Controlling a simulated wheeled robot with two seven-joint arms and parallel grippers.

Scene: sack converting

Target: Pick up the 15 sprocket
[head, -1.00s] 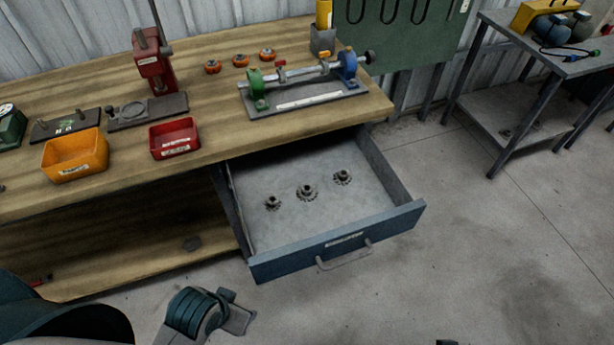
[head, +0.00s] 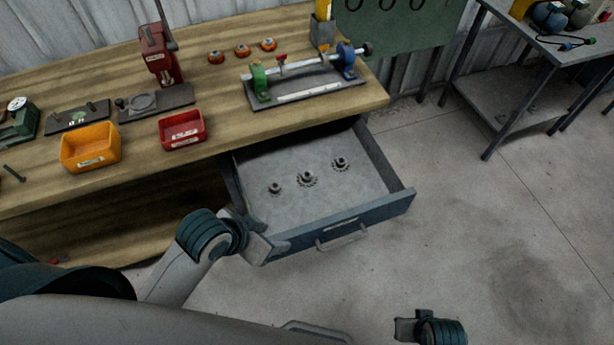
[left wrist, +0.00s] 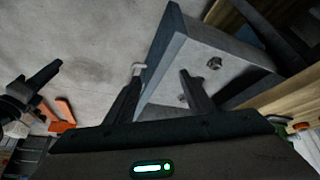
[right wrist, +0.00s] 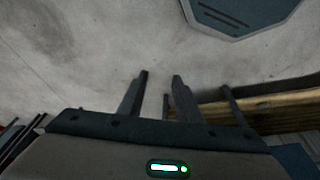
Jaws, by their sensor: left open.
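Three dark metal sprockets lie apart in the open drawer (head: 330,208): a left one (head: 275,188), a middle one (head: 307,179) and a right one (head: 340,164). No tooth count is readable, so I cannot tell which is the 15. My left gripper (head: 268,246) is at the drawer's front left corner, short of the sprockets. In the left wrist view its fingers (left wrist: 162,80) are apart and empty, with one sprocket (left wrist: 214,63) beyond and another partly hidden by a finger. My right gripper's fingers (right wrist: 161,80) are apart and empty over bare floor.
The drawer front (head: 345,223) and its side walls stand up around the sprockets. Above is the wooden bench (head: 225,95) with an orange bin (head: 90,160), a red bin (head: 182,140) and a shaft fixture (head: 305,92).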

